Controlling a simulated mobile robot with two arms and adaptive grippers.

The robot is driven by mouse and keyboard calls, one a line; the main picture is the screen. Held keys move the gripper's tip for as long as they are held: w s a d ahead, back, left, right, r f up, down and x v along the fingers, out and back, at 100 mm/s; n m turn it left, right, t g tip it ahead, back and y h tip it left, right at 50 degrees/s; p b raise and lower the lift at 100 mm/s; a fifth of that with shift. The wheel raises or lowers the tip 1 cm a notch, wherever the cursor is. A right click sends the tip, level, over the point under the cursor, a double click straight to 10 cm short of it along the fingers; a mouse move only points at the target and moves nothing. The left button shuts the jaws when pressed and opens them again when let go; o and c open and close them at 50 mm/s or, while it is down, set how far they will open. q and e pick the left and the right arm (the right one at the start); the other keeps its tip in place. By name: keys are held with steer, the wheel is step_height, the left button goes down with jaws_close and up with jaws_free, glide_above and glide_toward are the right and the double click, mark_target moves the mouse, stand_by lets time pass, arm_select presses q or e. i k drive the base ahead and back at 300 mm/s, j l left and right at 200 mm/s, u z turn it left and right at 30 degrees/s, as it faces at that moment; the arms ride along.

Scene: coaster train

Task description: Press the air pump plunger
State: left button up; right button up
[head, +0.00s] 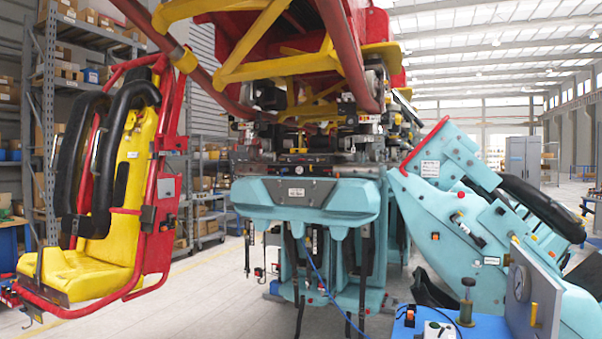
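A small dark olive, knob-topped post (467,301) stands upright on a blue surface (405,327) at the bottom right. It may be the air pump plunger, but I cannot tell for sure. A grey panel with a round gauge (520,284) stands just right of it. Neither of my grippers shows in the head view.
A light-blue coaster car (305,198) fills the centre, with a tilted light-blue seat unit (440,205) at right. A yellow seat in a red frame (118,190) hangs at left. A blue hose (322,282) dangles below the car. Grey floor (205,300) is clear at lower left.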

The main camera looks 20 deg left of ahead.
mark_target(468, 281)
steer(key=i+j, duration=0.4)
steer(key=i, duration=0.2)
steer(key=i+j, duration=0.35)
steer(key=i, duration=0.25)
steer(key=z, duration=0.05)
